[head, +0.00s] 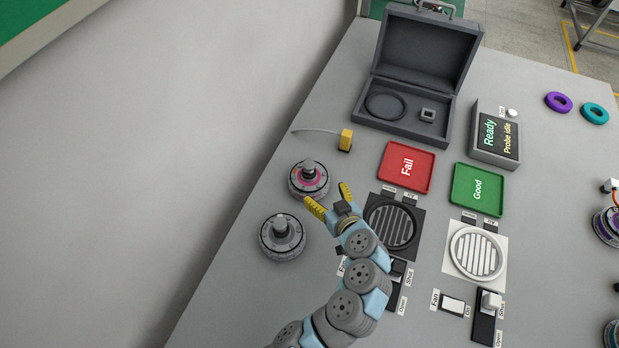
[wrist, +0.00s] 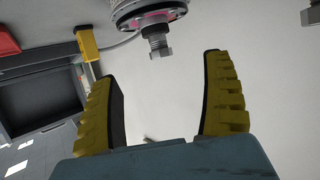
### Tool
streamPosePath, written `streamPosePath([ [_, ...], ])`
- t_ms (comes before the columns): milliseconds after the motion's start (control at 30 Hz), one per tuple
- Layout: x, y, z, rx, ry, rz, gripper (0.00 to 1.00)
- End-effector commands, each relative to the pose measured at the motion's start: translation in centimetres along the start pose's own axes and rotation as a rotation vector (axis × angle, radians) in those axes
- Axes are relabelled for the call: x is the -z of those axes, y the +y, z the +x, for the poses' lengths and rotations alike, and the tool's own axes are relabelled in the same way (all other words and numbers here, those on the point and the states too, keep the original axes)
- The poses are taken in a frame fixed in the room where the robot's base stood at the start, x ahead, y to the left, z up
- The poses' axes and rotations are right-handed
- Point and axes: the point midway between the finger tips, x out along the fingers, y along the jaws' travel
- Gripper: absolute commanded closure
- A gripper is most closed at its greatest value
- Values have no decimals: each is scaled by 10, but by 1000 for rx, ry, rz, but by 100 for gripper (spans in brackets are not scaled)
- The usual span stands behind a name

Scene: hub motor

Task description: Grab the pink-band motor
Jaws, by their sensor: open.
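The pink-band motor (head: 309,180) stands upright on the grey table, left of the red Fail tray, with its shaft pointing up. It also shows at the top of the wrist view (wrist: 150,14), partly cut off by the frame edge. My gripper (head: 330,199) is open and empty, just to the lower right of this motor in the head view. In the wrist view its two yellow fingers (wrist: 162,90) are wide apart, and the motor's shaft lies beyond the fingertips, not between them.
A plain grey motor (head: 283,237) stands close to the pink-band one. A yellow block with a cable (head: 346,139) is behind it. The red Fail tray (head: 407,167), green Good tray (head: 478,189) and a dark round grille (head: 392,224) lie to the right. An open case (head: 418,75) stands at the back.

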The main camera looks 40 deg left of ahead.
Motion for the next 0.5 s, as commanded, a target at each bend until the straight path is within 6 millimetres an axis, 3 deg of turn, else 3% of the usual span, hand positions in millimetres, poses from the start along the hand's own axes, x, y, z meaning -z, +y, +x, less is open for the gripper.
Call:
streamPosePath([
  [500,0,0,70,-1,0,0,18],
])
